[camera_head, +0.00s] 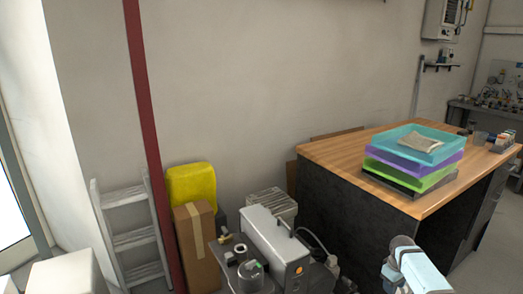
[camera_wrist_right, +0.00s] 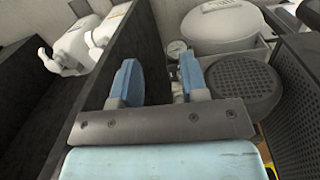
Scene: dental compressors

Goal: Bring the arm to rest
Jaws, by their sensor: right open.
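My right arm (camera_head: 420,270) shows at the bottom right of the head view, in front of the wooden-topped bench, with a light blue shell and a grey joint. In the right wrist view my right gripper (camera_wrist_right: 160,78) has its two blue fingers spread apart. I see nothing held between them. Beyond the fingers are a small pressure gauge (camera_wrist_right: 177,48) and compressor parts; I cannot tell how far off they are. My left gripper is not in view.
The bench (camera_head: 330,150) carries stacked coloured trays (camera_head: 435,158). A compressor unit (camera_head: 275,245) stands left of my arm. A stepladder (camera_head: 133,238), a cardboard box (camera_head: 197,248) and a yellow container (camera_head: 192,185) are at the left. The wrist view shows a dark wall (camera_wrist_right: 110,60) and white bottles (camera_wrist_right: 78,45).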

